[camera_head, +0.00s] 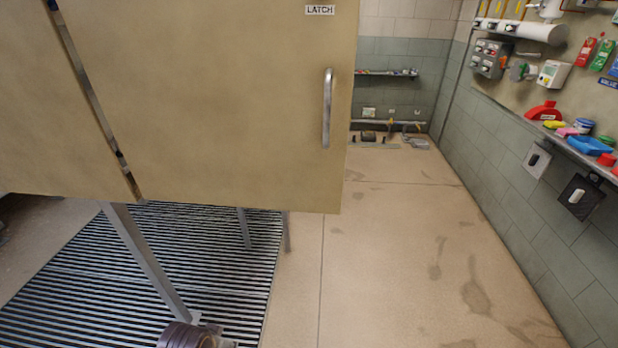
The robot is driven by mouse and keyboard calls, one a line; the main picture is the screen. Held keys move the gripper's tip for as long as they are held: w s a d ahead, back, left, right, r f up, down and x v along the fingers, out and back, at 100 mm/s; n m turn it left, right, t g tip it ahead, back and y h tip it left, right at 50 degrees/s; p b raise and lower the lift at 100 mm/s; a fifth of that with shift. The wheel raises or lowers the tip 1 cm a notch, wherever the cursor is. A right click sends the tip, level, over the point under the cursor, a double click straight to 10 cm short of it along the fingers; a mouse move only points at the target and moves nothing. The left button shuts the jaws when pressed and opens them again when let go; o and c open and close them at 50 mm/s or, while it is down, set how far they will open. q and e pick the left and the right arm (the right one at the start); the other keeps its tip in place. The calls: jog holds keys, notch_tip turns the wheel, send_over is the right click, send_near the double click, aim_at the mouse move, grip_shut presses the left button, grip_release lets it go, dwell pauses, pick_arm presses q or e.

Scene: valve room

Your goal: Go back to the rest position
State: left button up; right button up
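Neither of my grippers shows in the head view, and no arm of mine can be made out for sure. A large tan panel door (220,100) fills the upper left. It has a vertical metal handle (327,108) near its right edge and a small "LATCH" label (320,10) at its top. A narrow gap runs between this door and another tan panel (50,120) on the left.
A slatted floor grate (180,255) and slanted metal leg (145,260) lie below the panels. A brown ribbed round thing (185,336) sits at the bottom edge. The tan floor (400,250) is clear. A cluttered shelf (580,150) and wall switches line the right wall.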

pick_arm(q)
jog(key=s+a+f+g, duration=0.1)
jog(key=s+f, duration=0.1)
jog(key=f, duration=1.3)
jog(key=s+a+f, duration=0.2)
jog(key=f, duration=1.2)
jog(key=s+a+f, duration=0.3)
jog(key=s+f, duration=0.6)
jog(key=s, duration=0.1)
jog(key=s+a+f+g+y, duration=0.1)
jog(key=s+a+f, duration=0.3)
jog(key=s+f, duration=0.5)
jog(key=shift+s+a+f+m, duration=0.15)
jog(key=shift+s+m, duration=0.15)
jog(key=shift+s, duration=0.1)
